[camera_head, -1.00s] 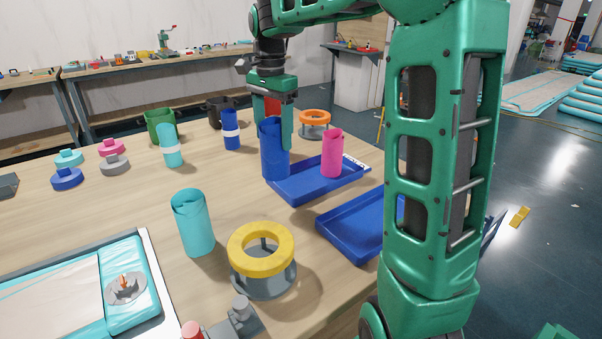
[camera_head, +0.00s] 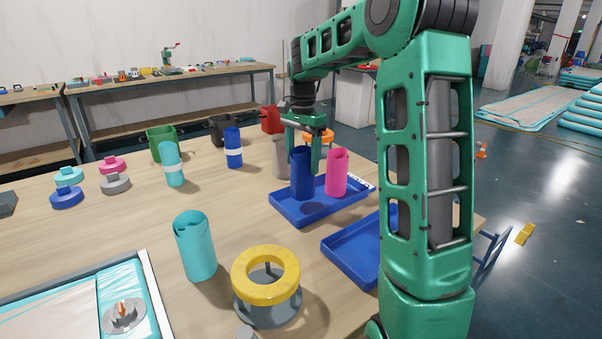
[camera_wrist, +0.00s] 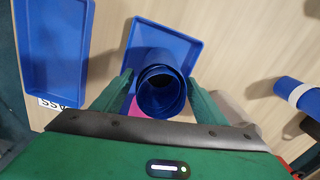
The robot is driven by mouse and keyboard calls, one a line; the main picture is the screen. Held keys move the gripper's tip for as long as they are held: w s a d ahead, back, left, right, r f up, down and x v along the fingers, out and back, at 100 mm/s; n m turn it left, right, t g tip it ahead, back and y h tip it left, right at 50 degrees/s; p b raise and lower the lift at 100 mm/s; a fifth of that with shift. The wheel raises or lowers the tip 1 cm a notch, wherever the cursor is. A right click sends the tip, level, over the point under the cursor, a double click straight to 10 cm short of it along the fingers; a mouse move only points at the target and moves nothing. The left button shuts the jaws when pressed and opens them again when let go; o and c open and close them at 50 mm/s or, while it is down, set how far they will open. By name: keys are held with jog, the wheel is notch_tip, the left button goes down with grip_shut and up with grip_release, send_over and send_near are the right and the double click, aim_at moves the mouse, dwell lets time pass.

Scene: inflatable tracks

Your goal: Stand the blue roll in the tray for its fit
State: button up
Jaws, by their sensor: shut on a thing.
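The blue roll (camera_head: 301,173) is an upright open tube at the left part of the far blue tray (camera_head: 288,211). My gripper (camera_head: 305,160) is shut on its upper part. In the wrist view, my gripper (camera_wrist: 160,88) has one finger on each side of the blue roll (camera_wrist: 163,92), and I look into its open top. The roll's lower end is within the tray's outline; I cannot tell if it touches the floor. A pink roll (camera_head: 337,172) stands upright in the same tray, just right of the blue one. In the wrist view it is mostly hidden.
A second blue tray (camera_head: 350,247) lies nearer, partly behind my arm. A grey roll (camera_head: 279,158) stands close behind my gripper. A yellow ring on a grey stand (camera_head: 265,272) and a teal roll (camera_head: 195,248) stand in front. A white-banded blue roll (camera_head: 232,140) is further left.

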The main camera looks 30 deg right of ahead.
jog(key=shift+f, duration=2)
jog(key=o, duration=1.3)
jog(key=shift+f, duration=0.15)
jog(key=shift+o, duration=0.2)
